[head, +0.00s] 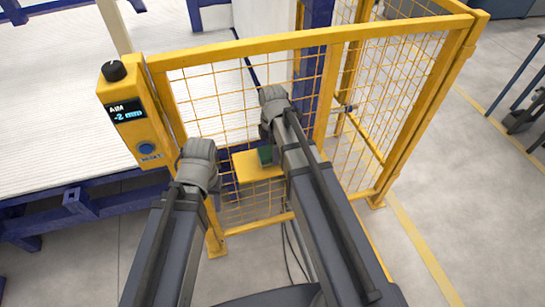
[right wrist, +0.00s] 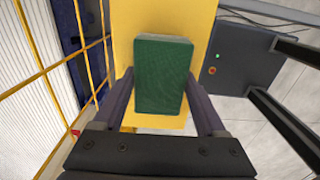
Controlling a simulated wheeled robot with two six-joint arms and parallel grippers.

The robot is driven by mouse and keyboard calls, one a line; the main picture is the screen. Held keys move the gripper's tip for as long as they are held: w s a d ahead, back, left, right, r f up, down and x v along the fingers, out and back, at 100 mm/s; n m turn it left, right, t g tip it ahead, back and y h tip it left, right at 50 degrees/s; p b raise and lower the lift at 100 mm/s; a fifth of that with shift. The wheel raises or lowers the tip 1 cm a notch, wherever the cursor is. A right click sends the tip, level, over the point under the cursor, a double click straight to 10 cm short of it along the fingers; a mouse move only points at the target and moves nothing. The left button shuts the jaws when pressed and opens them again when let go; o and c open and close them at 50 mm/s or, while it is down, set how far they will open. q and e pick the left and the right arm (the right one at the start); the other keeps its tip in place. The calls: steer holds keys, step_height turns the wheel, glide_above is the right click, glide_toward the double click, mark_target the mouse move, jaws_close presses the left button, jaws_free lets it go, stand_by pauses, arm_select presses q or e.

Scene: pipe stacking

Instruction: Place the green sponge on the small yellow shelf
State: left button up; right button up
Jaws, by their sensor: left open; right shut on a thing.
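The green sponge (right wrist: 163,72) is between the two fingers of my right gripper (right wrist: 163,92), which is shut on it. The small yellow shelf (right wrist: 125,30) lies behind the sponge in the right wrist view. In the head view the shelf (head: 248,168) is by the fence, and the sponge (head: 264,155) shows partly at its right side beside my right arm. I cannot tell whether the sponge touches the shelf. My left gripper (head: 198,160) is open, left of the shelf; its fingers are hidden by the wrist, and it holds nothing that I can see.
A yellow mesh fence (head: 310,40) stands just beyond the shelf. A yellow control box (head: 135,115) with a display is on its left post. A white slatted conveyor surface (head: 50,110) is on the left. Open grey floor (head: 450,180) is on the right.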

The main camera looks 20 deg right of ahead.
steer(key=shift+f, duration=0.65)
steer(key=shift+r, duration=0.2)
steer(key=shift+c, duration=0.5)
steer(key=o, duration=1.2)
steer(key=shift+f, duration=0.1)
arm_select(q)
steer(key=shift+f, duration=0.5)
arm_select(e)
steer(key=shift+o, duration=0.2)
step_height(320, 180, up, 12)
steer(key=p, duration=1.2)
arm_select(q)
step_height(320, 180, up, 12)
arm_select(e)
steer(key=s+a+m+h, duration=0.1)
steer(key=s+a+m, duration=0.9)
steer(key=s+m, duration=0.4)
steer(key=shift+s+a+m, duration=0.15)
steer(key=shift+a+m, duration=0.15)
